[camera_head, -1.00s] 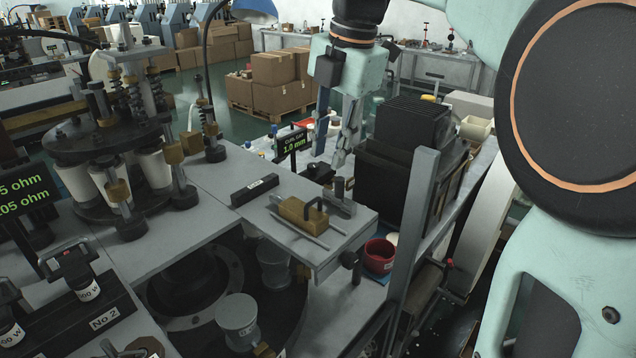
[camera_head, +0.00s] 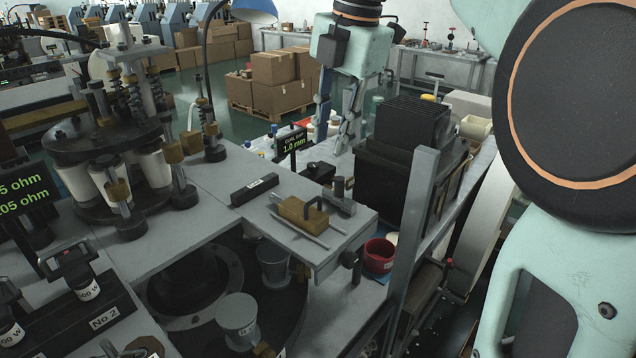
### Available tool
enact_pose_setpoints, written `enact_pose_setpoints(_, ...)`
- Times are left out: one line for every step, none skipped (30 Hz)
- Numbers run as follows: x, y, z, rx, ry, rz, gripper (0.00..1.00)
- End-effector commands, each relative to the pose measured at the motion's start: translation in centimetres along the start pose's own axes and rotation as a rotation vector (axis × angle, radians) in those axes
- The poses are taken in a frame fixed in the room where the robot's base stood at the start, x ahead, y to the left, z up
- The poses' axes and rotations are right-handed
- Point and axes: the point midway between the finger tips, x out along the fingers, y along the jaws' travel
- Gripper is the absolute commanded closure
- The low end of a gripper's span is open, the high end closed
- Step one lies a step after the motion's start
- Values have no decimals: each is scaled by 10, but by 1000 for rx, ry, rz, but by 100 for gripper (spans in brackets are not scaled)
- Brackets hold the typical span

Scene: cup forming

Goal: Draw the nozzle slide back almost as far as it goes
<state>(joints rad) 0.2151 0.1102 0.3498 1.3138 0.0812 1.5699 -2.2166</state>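My gripper (camera_head: 335,135) hangs above and behind the slide, pointing down. Its two fingers are apart with nothing visible between them.
A small display (camera_head: 293,142) reads 1.0 mm. A dark labelled bar (camera_head: 254,190) lies left of the slide. A black ribbed box (camera_head: 405,140) stands to the right, behind a grey upright post (camera_head: 416,230). A red bowl (camera_head: 379,255) sits below the right edge.

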Motion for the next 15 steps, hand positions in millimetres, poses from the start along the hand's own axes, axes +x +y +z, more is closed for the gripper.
enact_pose_setpoints(-4,0,0,0,-1,1,76)
enact_pose_setpoints(-7,0,0,0,-1,1,76)
enact_pose_setpoints(-12,1,0,0,-2,2,76)
enact_pose_setpoints(-17,1,0,-1,-1,2,76)
enact_pose_setpoints(-22,1,0,-1,-2,3,76)
enact_pose_setpoints(-28,1,0,-1,-1,3,76)
enact_pose_setpoints(-33,1,1,-1,-1,3,76)
enact_pose_setpoints(-38,1,1,-1,-1,3,76)
enact_pose_setpoints(-46,1,1,-1,-2,3,76)
enact_pose_setpoints(-50,1,0,-1,-2,3,76)
enact_pose_setpoints(-55,1,1,-1,-2,3,76)
enact_pose_setpoints(-61,1,1,-1,-2,3,76)
enact_pose_setpoints(-66,1,1,0,-2,2,76)
enact_pose_setpoints(-70,1,1,0,-2,2,76)
enact_pose_setpoints(-76,1,1,0,-1,2,76)
